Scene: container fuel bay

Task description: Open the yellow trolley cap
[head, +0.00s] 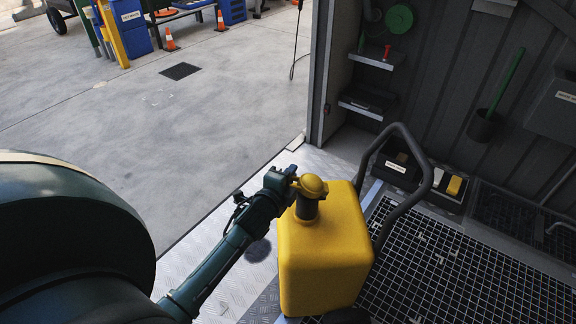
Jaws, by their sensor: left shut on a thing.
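The yellow trolley (325,252) is a boxy yellow tank with a dark handle (416,150) curving up on its right. Its yellow cap (313,186) sits on top of a dark neck (307,207) at the tank's upper left. My left gripper (292,180) reaches in from the lower left and is shut at the left side of the cap. The fingertips are small and partly hidden against the cap. My right gripper is not in view.
A floor grating (440,262) lies right of the trolley. Bins (397,168) and small shelves (372,103) stand along the container wall. Open concrete floor (190,110) spreads to the left, with cones (169,40) and a yellow post (112,34) far off.

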